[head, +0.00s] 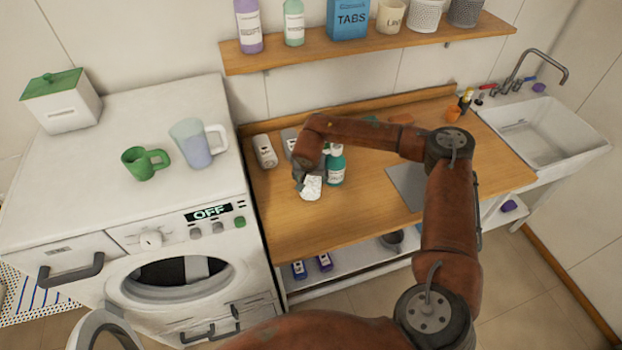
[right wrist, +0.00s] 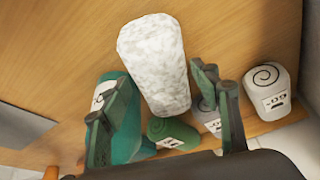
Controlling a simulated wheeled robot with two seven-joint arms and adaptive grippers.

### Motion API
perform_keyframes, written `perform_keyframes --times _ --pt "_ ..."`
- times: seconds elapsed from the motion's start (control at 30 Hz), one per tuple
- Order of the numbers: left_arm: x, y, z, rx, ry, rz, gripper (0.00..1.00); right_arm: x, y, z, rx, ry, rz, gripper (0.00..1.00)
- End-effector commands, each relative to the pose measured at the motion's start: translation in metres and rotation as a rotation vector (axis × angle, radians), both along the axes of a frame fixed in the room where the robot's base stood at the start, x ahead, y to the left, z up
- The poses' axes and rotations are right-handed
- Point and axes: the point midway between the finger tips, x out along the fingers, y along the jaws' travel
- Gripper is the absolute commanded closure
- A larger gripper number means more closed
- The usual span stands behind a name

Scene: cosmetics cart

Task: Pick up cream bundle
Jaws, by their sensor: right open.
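A whitish, mottled roll (head: 311,188) lies on the wooden counter; it also shows in the right wrist view (right wrist: 153,62). A pale cream roll (head: 264,151) with a label lies near the counter's left end; its spiral end shows in the right wrist view (right wrist: 267,78). I cannot tell for sure which of the two is the cream bundle. My right gripper (head: 307,176) is open, low over the counter at the mottled roll. In the right wrist view its fingers stand on either side of that roll's near end; contact is unclear. My left gripper is out of view.
A teal bottle (head: 336,167) stands close to the right gripper. A grey roll (head: 289,139) and a green roll (right wrist: 172,132) lie close by. The washing machine (head: 232,160) stands left, the sink (head: 540,135) right. The counter's front left is clear.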

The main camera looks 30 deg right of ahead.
Motion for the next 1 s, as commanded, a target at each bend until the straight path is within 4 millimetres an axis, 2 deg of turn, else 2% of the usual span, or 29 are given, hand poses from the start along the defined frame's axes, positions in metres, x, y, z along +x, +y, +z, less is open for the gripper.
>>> perform_keyframes --times 0.13,0.23,0.4,0.53,0.83,1.0 --pt "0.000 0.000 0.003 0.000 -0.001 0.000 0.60 0.006 -0.005 -0.022 -0.001 0.002 -0.002 0.44" --pt "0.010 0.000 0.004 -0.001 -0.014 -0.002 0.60 0.009 -0.007 -0.032 0.000 0.002 -0.002 0.44" --pt "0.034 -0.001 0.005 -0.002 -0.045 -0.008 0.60 0.010 -0.010 -0.037 0.000 0.001 -0.004 0.44" --pt "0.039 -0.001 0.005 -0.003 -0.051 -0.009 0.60 0.010 -0.010 -0.037 0.000 0.001 -0.004 0.44" --pt "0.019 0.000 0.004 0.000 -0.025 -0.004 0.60 0.010 -0.010 -0.037 0.000 0.001 -0.004 0.64" --pt "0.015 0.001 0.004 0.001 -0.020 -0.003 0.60 0.010 -0.010 -0.036 0.000 0.001 -0.004 0.76"
